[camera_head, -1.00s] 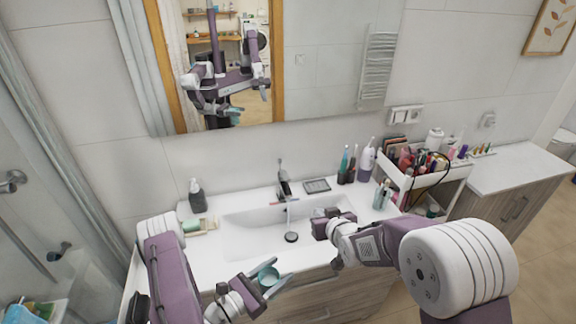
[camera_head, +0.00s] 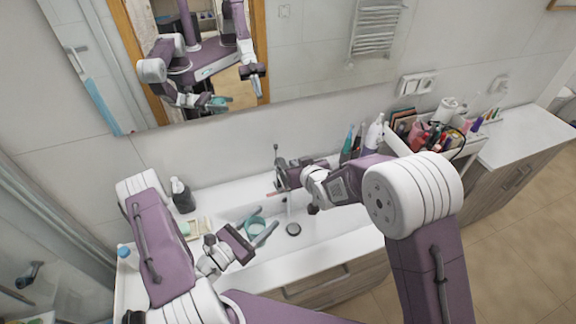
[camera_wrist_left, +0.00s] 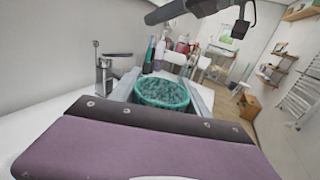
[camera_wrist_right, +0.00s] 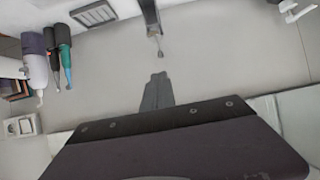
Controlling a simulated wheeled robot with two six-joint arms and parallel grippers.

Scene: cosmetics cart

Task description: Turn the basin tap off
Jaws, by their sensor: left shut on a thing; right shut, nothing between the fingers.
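The basin tap (camera_head: 276,152) stands at the back of the white basin (camera_head: 325,226), its body partly behind my right gripper; a thin pale stream shows below its spout. My right gripper (camera_head: 281,174) is shut and empty, close beside the tap. In the right wrist view its closed fingertips (camera_wrist_right: 158,80) point at the tap (camera_wrist_right: 151,18), with a small visible gap. My left gripper (camera_head: 257,232) is shut on a teal cup (camera_head: 254,222), held over the basin's left part. In the left wrist view the cup (camera_wrist_left: 162,91) is upright, its inside speckled; the tap (camera_wrist_left: 103,66) stands left of it.
A dark soap bottle (camera_head: 182,197) and a soap dish (camera_head: 198,228) stand left of the basin. Toothbrushes and a bottle (camera_head: 373,134) stand at its back right. A white cart (camera_head: 470,147) full of cosmetics is further right. The mirror (camera_head: 305,50) hangs behind.

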